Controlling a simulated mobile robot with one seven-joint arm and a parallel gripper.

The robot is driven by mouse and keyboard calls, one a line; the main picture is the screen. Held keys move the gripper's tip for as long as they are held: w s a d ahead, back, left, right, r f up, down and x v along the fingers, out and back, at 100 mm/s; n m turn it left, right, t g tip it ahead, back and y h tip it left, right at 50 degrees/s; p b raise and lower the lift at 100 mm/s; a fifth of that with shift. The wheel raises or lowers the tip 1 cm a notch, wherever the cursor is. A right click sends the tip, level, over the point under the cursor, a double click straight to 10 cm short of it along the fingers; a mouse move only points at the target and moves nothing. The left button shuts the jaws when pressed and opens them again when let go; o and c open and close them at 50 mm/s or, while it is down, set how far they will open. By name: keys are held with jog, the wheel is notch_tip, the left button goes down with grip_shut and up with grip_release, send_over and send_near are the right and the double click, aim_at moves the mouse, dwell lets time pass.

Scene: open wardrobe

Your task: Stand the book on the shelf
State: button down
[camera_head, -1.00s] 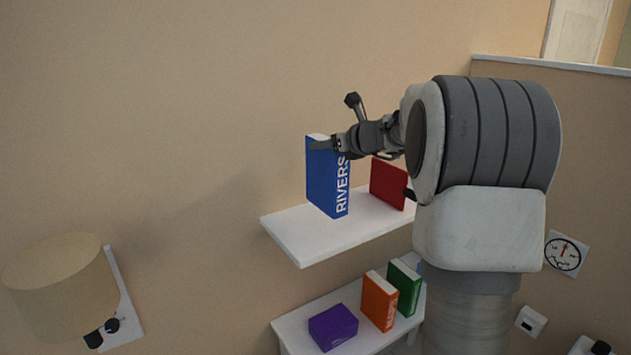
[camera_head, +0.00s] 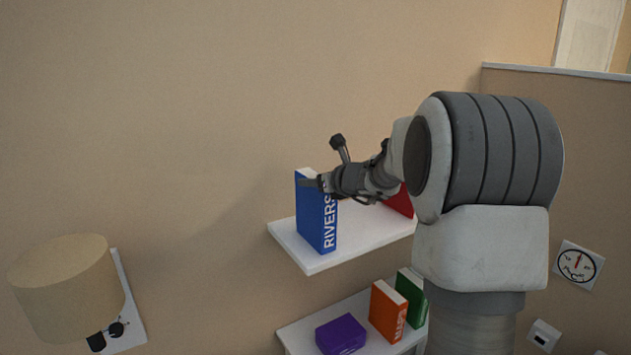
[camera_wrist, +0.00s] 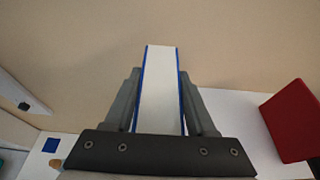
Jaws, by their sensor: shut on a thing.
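The blue book (camera_head: 316,222), with RIVERS on its spine, is upright at the left part of the white wall shelf (camera_head: 342,250). Its bottom is at or just above the shelf top; I cannot tell if it touches. My gripper (camera_head: 312,183) is shut on the book's upper part. In the wrist view, my gripper (camera_wrist: 160,105) has one finger on each side of the book (camera_wrist: 160,85), whose white page edge faces the camera.
A red book (camera_head: 401,201) stands on the shelf to the right, partly hidden by my arm; it also shows in the wrist view (camera_wrist: 294,120). Below, a lower white unit (camera_head: 300,335) holds orange (camera_head: 388,311), green (camera_head: 411,296) and purple (camera_head: 341,335) items. A lamp (camera_head: 68,287) is at left.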

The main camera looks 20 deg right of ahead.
jog(key=shift+f, duration=0.1)
jog(key=shift+c, duration=1.1)
grip_release()
jog(key=shift+r, duration=0.25)
jog(key=v, duration=1.2)
jog(key=shift+b, duration=0.35)
jog(key=shift+f, duration=0.1)
